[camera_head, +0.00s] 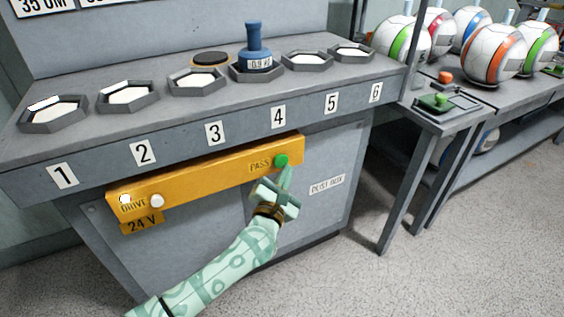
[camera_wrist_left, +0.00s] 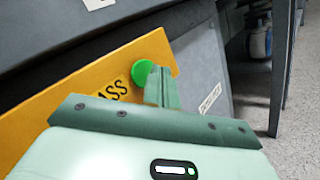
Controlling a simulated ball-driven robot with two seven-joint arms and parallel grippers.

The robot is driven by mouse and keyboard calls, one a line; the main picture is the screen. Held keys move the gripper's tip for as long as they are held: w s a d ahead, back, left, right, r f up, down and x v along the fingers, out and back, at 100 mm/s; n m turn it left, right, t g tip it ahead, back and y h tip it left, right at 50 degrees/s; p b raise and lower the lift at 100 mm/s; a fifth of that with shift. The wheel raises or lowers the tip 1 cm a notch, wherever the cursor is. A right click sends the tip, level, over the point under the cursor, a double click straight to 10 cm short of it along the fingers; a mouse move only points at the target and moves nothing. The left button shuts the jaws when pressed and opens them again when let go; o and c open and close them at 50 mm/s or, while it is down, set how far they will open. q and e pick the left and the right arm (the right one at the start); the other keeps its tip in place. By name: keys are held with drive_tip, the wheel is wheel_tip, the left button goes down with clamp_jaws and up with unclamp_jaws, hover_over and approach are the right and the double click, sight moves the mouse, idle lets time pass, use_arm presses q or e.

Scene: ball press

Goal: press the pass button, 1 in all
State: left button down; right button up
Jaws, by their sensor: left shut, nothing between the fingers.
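The green pass button (camera_head: 281,160) sits at the right end of a yellow panel (camera_head: 215,175) on the front of the grey bench, next to the word PASS. It also shows in the left wrist view as a green disc (camera_wrist_left: 150,72). My left gripper (camera_head: 287,172) is shut and empty, its fingertips just below the button in the head view. In the left wrist view the fingertips (camera_wrist_left: 158,76) overlap the button's lower right edge. I cannot tell whether they touch it. My right gripper is not in view.
A white button (camera_head: 157,201) marked DRIVE is at the panel's left end. Several hexagonal trays line the bench top, with a blue weight (camera_head: 254,50) in tray 4. A side table (camera_head: 445,118) stands to the right, with balls on a rack behind it.

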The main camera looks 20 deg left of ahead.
use_arm(q)
drive_tip(key=shift+s+d+p, duration=0.3)
drive_tip(key=shift+s+d, duration=0.5)
drive_tip(key=shift+d, duration=0.2)
drive_tip(key=shift+s+d+p, duration=0.25)
drive_tip(key=shift+s+d, duration=0.5)
drive_tip(key=shift+d, duration=0.25)
